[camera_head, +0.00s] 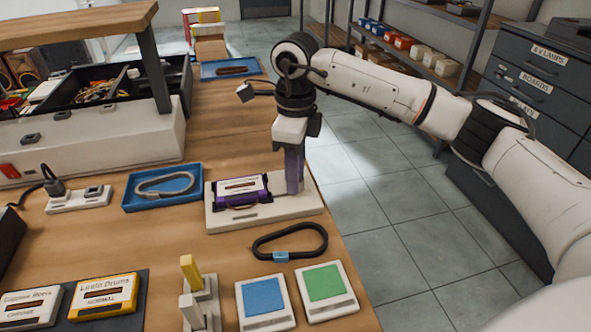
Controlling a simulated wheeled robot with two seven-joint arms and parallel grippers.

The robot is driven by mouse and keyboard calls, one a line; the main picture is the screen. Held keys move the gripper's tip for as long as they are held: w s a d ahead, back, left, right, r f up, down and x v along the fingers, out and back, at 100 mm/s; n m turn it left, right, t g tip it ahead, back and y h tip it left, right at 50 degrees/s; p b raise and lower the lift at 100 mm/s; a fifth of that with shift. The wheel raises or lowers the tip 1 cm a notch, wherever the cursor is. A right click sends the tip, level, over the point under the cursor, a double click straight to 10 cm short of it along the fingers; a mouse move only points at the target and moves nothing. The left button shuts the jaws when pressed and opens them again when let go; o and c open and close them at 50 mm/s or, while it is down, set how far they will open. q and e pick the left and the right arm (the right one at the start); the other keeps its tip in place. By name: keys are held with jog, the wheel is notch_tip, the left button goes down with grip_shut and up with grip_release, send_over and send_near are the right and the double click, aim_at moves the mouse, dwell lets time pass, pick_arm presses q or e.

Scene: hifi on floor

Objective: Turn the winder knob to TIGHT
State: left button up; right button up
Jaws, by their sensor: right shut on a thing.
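The winder (262,214) is a pale flat base on the wooden bench, with a purple cassette (240,190) lying on its left part. My right gripper (295,185) reaches down from above onto the winder's right end, just right of the cassette. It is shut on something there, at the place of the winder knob. The knob itself is hidden by the fingers, and I cannot read any TIGHT mark or see which way the knob points. My left gripper is not in view.
A black cable loop (290,242) lies in front of the winder. Blue (264,298) and green (325,283) pads stand near the front edge, beside a yellow-tipped lever block (193,285). A blue tray (162,188) with a grey cable is left. The bench edge is close on the right.

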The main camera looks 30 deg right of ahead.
jog(key=shift+m, duration=0.7)
jog(key=o, duration=1.1)
jog(key=shift+c, duration=0.2)
notch_tip(320, 180, up, 10)
jog(key=shift+r, duration=0.2)
